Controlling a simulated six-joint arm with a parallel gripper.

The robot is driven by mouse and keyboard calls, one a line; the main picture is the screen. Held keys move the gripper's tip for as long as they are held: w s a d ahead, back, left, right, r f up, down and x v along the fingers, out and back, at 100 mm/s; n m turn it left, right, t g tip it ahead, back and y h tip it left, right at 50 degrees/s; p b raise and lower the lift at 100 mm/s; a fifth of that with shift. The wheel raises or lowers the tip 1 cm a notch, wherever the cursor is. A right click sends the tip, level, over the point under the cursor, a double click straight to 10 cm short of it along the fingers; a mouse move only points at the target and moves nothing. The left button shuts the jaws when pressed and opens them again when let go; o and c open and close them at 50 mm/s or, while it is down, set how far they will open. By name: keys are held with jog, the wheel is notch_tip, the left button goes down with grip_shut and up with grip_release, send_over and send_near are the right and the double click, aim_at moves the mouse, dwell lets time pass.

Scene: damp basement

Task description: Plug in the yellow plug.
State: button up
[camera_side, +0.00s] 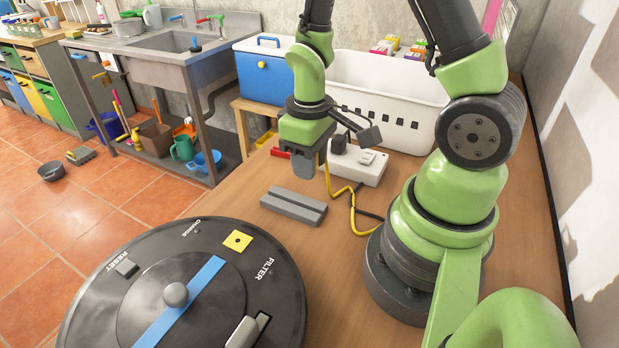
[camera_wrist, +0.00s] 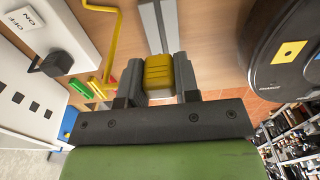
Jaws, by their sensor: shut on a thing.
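The yellow plug (camera_wrist: 158,72) sits between the two fingers of my gripper (camera_wrist: 159,80) in the wrist view. The fingers are shut on it. In the side view my gripper (camera_side: 304,166) hangs above the wooden table, left of the white power strip (camera_side: 360,164), and hides the plug. The yellow cord (camera_side: 350,197) runs from beside the gripper across the table toward my base. The strip also shows at the upper left of the wrist view (camera_wrist: 28,45), with an ON/OFF switch and a black plug (camera_wrist: 56,63) in it.
A grey grooved block (camera_side: 293,206) lies on the table in front of my gripper. A round black machine (camera_side: 110,308) with a blue stripe fills the front left. A white slotted basket (camera_side: 400,108) and a blue box (camera_side: 262,72) stand behind the strip.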

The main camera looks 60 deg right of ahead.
jog(key=shift+r, duration=0.7)
jog(key=w+a+r, duration=0.1)
jog(key=w+a, duration=0.2)
jog(key=a, duration=0.3)
send_near(238, 241)
jog(key=shift+w+d+f, duration=0.1)
jog(key=shift+d+f, duration=0.2)
jog(key=shift+d, duration=0.15)
jog(key=shift+a+r, duration=0.1)
jog(key=shift+a, duration=0.4)
jog(key=shift+f, duration=2.9)
